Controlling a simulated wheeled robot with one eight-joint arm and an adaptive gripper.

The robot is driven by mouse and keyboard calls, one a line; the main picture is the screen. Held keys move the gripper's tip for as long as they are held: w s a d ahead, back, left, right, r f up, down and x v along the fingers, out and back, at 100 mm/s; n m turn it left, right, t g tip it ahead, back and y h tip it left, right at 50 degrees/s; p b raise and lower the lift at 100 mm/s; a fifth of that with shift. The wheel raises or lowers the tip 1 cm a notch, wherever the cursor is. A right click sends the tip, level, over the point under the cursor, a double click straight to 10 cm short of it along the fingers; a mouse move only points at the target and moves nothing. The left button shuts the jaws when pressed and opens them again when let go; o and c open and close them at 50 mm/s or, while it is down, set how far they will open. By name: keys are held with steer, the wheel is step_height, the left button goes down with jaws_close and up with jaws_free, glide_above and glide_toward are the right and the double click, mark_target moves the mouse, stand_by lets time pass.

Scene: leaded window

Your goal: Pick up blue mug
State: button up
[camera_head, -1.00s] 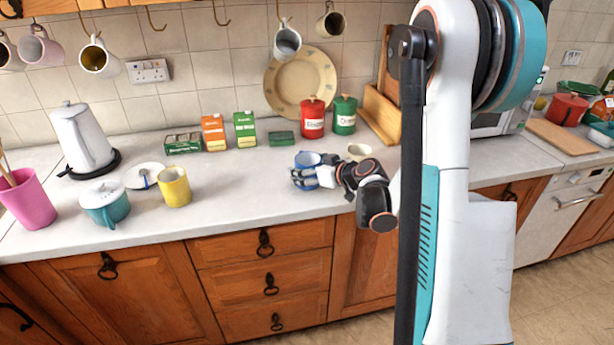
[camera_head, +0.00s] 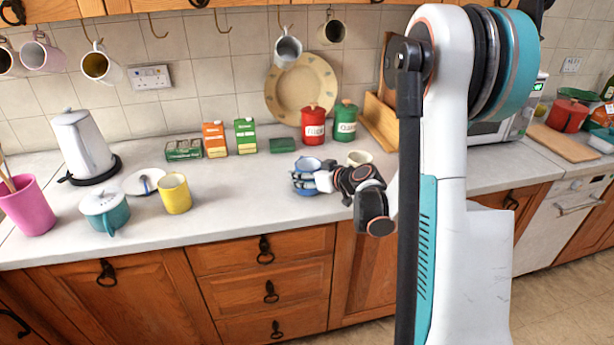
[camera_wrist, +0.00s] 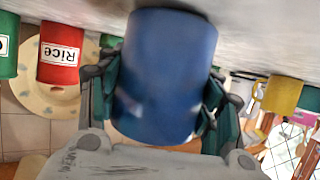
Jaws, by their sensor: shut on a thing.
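The blue mug (camera_head: 307,166) is at the front middle of the worktop in the head view. My gripper (camera_head: 304,182) is shut around its body from the right side. In the wrist view the blue mug (camera_wrist: 166,75) fills the middle, with a finger of my gripper (camera_wrist: 160,108) against each side. The mug looks upright in the head view. I cannot tell whether its base is touching the worktop.
A cream cup (camera_head: 359,158) stands just behind my wrist. Red (camera_head: 313,124) and green (camera_head: 345,121) canisters stand behind the mug. A yellow mug (camera_head: 175,194) and a teal lidded pot (camera_head: 105,210) stand to the left. The worktop (camera_head: 245,195) between is clear.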

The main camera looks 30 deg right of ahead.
step_height(320, 180, up, 20)
steer(key=p, duration=0.6)
steer(key=shift+f+p, duration=0.2)
steer(key=shift+p, duration=0.2)
